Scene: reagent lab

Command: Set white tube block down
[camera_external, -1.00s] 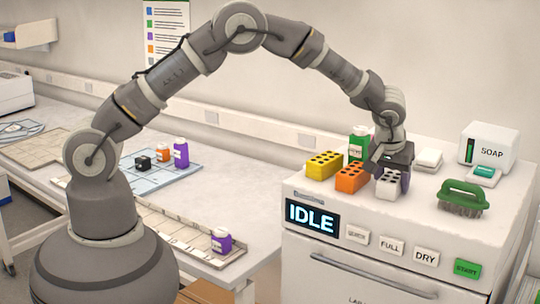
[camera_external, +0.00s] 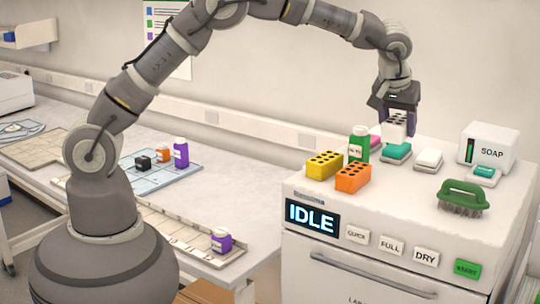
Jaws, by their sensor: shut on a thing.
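The white tube block (camera_external: 396,127) has dark holes in its top and hangs in the air above the back of the white washer top (camera_external: 408,212). My gripper (camera_external: 398,118) points down and is shut on the block, with purple fingertips on its sides. The block appears above and behind a teal-topped sponge or pad (camera_external: 398,151). Its exact height over the surface is hard to tell. A yellow tube block (camera_external: 324,166) and an orange tube block (camera_external: 353,178) stand side by side at the left front of the washer top.
A green bottle (camera_external: 359,145) stands behind the orange block. A white pad (camera_external: 428,159), a soap box (camera_external: 488,147) and a green brush (camera_external: 463,197) are to the right. The front middle of the washer top is clear.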

